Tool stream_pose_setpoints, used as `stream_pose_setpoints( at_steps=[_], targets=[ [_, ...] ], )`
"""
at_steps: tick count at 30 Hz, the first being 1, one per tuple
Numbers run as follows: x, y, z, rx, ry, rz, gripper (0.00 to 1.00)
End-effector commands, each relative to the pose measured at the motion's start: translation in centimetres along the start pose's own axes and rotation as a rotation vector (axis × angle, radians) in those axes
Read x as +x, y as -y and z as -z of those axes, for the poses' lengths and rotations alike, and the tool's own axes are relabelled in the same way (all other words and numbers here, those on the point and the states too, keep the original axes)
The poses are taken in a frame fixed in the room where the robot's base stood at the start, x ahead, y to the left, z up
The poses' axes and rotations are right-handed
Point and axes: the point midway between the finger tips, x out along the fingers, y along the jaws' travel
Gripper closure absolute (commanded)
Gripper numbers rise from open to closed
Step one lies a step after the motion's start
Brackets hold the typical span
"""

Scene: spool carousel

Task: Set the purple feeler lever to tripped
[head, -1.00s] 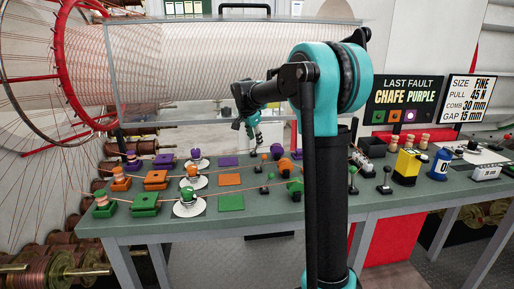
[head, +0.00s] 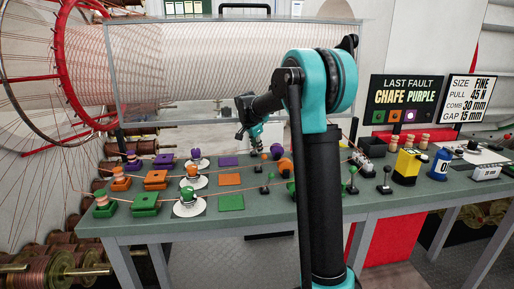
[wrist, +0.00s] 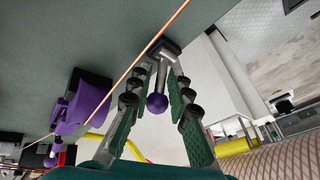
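In the wrist view the purple feeler lever shows as a purple ball knob (wrist: 157,103) on a short stem with a dark base. My gripper (wrist: 162,76) is open, with one green-padded finger on each side of the knob. Gaps show between knob and pads, so it is not gripped. In the head view my gripper (head: 257,146) points down over the back of the bench's lever area. I cannot make out the purple lever there, and its setting cannot be told.
A copper wire (wrist: 108,88) runs diagonally past the lever, close to my fingers in the wrist view. A purple part (wrist: 85,103) stands beside it. In the head view, green-knobbed levers (head: 352,188) and orange parts stand nearby on the green bench (head: 270,215). A fault sign (head: 407,100) reads CHAFE PURPLE.

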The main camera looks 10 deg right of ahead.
Motion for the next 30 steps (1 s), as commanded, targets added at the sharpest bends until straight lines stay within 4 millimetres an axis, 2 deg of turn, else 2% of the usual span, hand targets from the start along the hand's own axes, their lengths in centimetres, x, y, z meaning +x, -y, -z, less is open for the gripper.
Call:
stream_pose_setpoints(
  at_steps=[2, 14, 20, 30],
  targets=[
    [0.0, 0.0, 0.0, 0.0, 0.0, 0.0, 1.0],
    [-0.1, 0.2, -0.2, -0.018, -0.036, -0.017, 1.0],
    [-0.3, 0.4, -0.6, -0.063, -0.13, -0.062, 1.0],
    [-0.6, 1.1, -1.5, -0.179, -0.38, -0.181, 1.0]
  ],
)
